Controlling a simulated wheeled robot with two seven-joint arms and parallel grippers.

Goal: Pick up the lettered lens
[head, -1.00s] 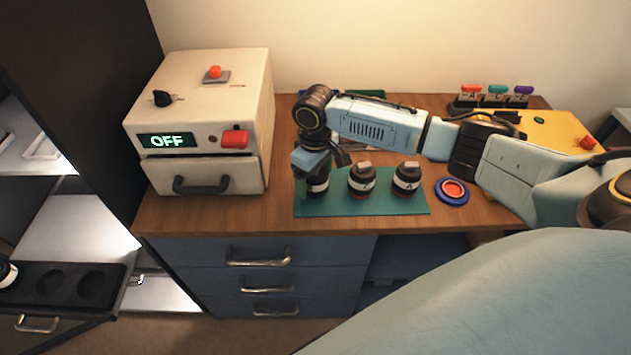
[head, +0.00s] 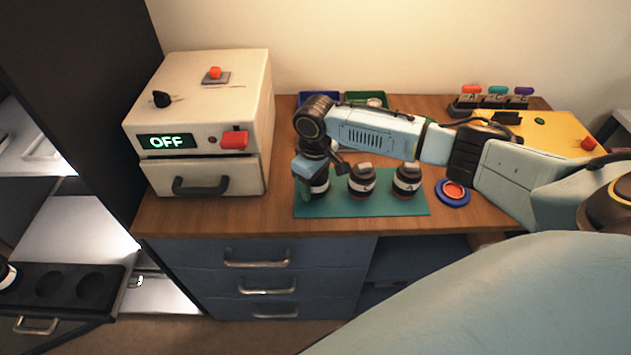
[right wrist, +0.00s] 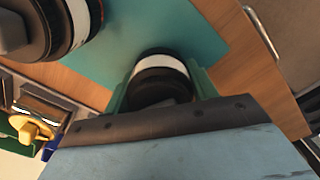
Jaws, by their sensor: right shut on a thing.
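Three dark lenses with white bands stand upright in a row on the green mat (head: 345,207). My right gripper (head: 309,185) points down over the left lens (head: 321,186) and is shut on it, partly hiding it. In the right wrist view, the green fingers sit on either side of this lens (right wrist: 160,68), which appears still at the mat. The middle lens (head: 362,182) and the right lens (head: 407,181) stand free. Marks show on their bands, but the letters are too small to read surely. My left gripper is not in view.
A cream machine (head: 205,110) reading OFF stands left of the mat. A blue-and-red round button (head: 453,192) lies right of it. Blue (head: 318,98) and green (head: 368,98) trays are behind my arm. A black tray (head: 67,287) with round recesses is at lower left.

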